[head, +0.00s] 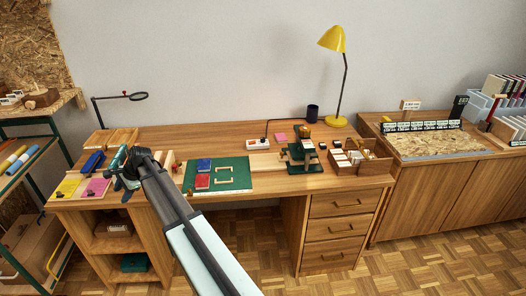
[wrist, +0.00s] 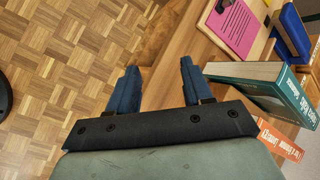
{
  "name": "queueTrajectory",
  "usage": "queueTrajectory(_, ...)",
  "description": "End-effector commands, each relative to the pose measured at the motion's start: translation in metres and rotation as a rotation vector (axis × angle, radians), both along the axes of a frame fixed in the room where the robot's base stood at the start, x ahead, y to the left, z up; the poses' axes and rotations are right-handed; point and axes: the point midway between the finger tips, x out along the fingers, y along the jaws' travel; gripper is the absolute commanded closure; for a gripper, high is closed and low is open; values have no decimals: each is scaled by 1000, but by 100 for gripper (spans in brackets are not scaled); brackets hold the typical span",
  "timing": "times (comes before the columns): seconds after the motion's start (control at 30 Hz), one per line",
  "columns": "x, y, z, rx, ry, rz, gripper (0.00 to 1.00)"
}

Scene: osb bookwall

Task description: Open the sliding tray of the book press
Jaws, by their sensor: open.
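The book press (head: 303,155) appears to be the small dark green stand with wooden parts toward the right of the desk in the head view. Its sliding tray cannot be made out clearly at this size. My gripper (head: 122,172) is over the left end of the desk, far to the left of the press and touching no part of it. In the wrist view my gripper (wrist: 160,80) shows two blue fingers spread apart with nothing between them, by the desk's front edge. The press is not in the wrist view.
A green mat (head: 238,183) with red and blue books lies between my gripper and the press. A teal book (wrist: 270,88) and pink sheet (wrist: 236,24) are close to my fingers. A wooden box of cards (head: 375,164) stands right of the press; a yellow lamp (head: 337,121) stands behind.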

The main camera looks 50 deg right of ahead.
Motion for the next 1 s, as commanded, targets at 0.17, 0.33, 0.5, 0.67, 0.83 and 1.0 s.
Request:
queueTrajectory(0.17,26,-24,55,34,-60,-83,50)
queueTrajectory(0.33,39,-50,97,51,-101,-147,50)
queueTrajectory(0.5,28,-114,107,-31,-76,-196,50)
queueTrajectory(0.67,1,-189,100,-157,-9,-229,50)
queueTrajectory(0.83,-48,-290,97,-315,105,-280,50)
queueTrajectory(1.0,-118,-392,100,-466,256,-340,50)
